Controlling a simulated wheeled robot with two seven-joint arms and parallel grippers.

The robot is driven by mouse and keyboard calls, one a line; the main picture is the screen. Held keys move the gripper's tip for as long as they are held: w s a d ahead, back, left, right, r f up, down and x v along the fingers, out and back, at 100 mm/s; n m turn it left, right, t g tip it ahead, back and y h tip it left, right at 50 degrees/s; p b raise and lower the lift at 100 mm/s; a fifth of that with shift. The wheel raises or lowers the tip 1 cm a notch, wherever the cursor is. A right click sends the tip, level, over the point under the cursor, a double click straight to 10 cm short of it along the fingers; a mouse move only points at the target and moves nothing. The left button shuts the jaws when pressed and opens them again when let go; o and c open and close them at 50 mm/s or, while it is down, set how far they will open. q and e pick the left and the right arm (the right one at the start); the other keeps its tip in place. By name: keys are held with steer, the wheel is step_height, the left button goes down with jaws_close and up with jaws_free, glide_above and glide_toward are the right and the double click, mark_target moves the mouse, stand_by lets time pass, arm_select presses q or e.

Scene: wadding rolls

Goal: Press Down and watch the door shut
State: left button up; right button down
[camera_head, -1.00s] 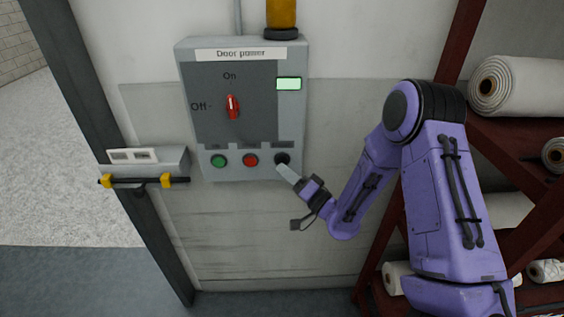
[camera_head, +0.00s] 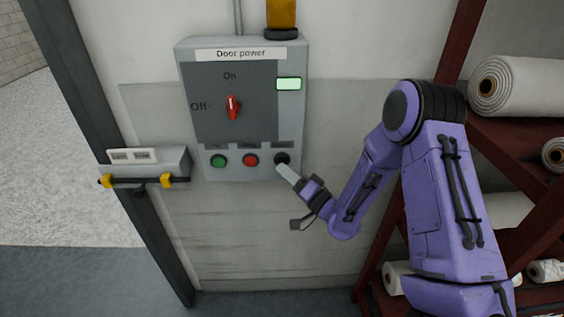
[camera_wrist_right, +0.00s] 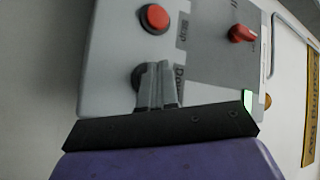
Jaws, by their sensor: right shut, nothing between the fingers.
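The grey control box (camera_head: 188,120), labelled "Door power", hangs on the wall. Its red knob (camera_head: 232,107) points up toward "On", and a small screen (camera_head: 289,83) glows pale green. In the right wrist view the fingers (camera_wrist_right: 157,72) overlap the black button (camera_wrist_right: 137,77), beside the red button (camera_wrist_right: 155,18). Actual contact is unclear. My left gripper is out of view.
A dark door frame (camera_head: 119,120) stands left of the box, with an opening onto pale ground. A grey bracket with a black bar (camera_head: 140,181) and yellow clips sticks out there. A red rack (camera_head: 470,45) with white rolls (camera_head: 530,87) stands at the right.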

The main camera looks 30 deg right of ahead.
steer(key=shift+w, duration=0.15)
steer(key=shift+w+d, duration=0.2)
